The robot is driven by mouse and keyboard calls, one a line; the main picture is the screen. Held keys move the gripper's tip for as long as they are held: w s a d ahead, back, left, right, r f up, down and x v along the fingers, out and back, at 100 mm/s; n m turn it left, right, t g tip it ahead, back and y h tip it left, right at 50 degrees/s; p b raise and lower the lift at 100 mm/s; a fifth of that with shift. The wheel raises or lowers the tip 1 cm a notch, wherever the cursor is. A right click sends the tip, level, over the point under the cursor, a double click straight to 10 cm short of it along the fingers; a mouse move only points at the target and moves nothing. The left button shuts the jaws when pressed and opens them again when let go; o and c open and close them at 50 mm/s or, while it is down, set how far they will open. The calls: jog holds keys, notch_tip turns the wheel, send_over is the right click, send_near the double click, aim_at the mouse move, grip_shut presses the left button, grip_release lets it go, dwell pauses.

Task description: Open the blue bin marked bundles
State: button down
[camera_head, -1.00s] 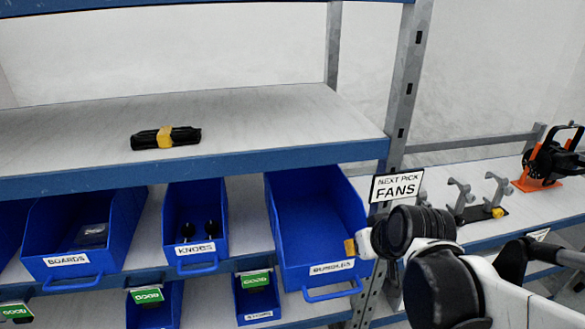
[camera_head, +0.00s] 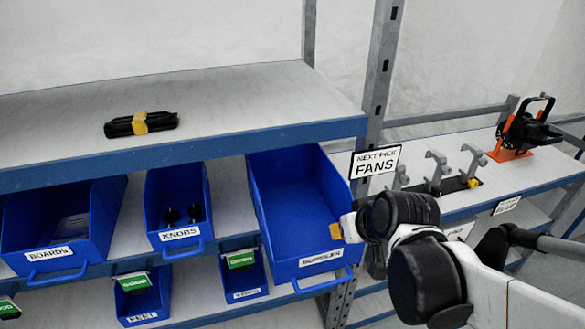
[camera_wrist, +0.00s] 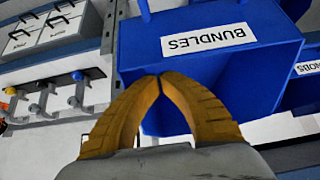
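The blue bin marked bundles (camera_head: 292,190) is the rightmost and largest bin on the shelf under the upper board. Its front wall and handle stand out past the shelf edge, and the inside I can see is empty. My gripper (camera_wrist: 160,77) has its two yellow fingers brought together at the tips. The tips are at the rim of the front wall, beside the upside-down BUNDLES label (camera_wrist: 208,40) in the wrist view. In the head view a yellow finger shows at the wall's right corner. I cannot tell whether the tips reach behind the rim.
The knobs bin (camera_head: 178,222) and boards bin (camera_head: 58,236) stand to the left. Smaller bins with green tags sit below. A black bundle with a yellow band (camera_head: 141,123) lies on the upper shelf. A FANS sign (camera_head: 375,163) and grey hooks (camera_head: 437,170) are right of the bin.

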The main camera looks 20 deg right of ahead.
jog(key=shift+w+f, duration=0.15)
jog(key=shift+w, duration=0.85)
jog(key=p+v, duration=0.5)
jog(key=v, duration=0.5)
